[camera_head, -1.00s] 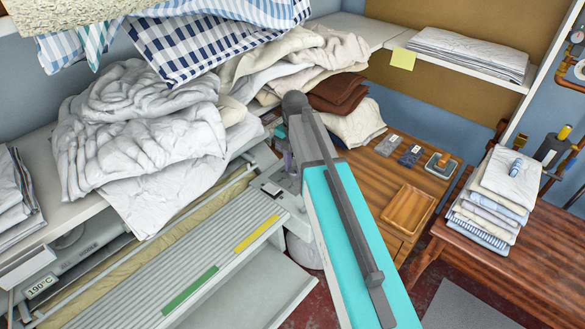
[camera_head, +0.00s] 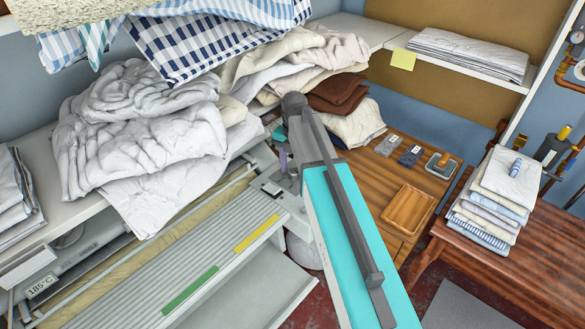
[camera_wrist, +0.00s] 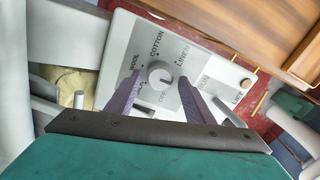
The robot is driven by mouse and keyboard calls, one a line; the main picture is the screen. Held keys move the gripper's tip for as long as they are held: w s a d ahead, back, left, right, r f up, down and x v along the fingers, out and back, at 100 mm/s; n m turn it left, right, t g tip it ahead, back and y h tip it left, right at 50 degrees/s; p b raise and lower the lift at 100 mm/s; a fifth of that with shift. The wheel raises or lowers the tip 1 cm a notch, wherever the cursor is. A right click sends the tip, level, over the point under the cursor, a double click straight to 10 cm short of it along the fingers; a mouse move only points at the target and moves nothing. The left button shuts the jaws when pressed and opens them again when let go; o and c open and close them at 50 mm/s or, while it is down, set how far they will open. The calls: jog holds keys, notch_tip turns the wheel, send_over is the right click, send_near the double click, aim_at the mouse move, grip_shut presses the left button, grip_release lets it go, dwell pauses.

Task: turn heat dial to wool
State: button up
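In the wrist view the heat dial (camera_wrist: 160,75) is a round pale knob on a light control panel (camera_wrist: 122,42). Labels around it include COTTON, LINEN and a partly covered WOOL at its left. Which mark the dial points to is too small to tell. My gripper (camera_wrist: 160,77) is open, with one purple finger on each side of the dial. I cannot tell whether the fingertips touch it. In the head view my gripper (camera_head: 284,160) is mostly hidden behind my arm at the ironer's right end, and the dial is hidden.
The ironer's display (camera_head: 42,285) reads 185°C. White laundry (camera_head: 140,130) is heaped on the shelf above the ironer, close to my arm. A wooden cabinet with a tray (camera_head: 408,208) and a bench with folded linen (camera_head: 492,205) stand to the right.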

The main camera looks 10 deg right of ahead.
aim_at(294, 171)
jog(key=shift+w+d, duration=0.1)
jog(key=shift+r, duration=0.15)
jog(key=shift+w+r, duration=0.1)
jog(key=shift+r, duration=0.55)
jog(key=shift+r+b, duration=1.05)
jog(key=shift+r, duration=1.9)
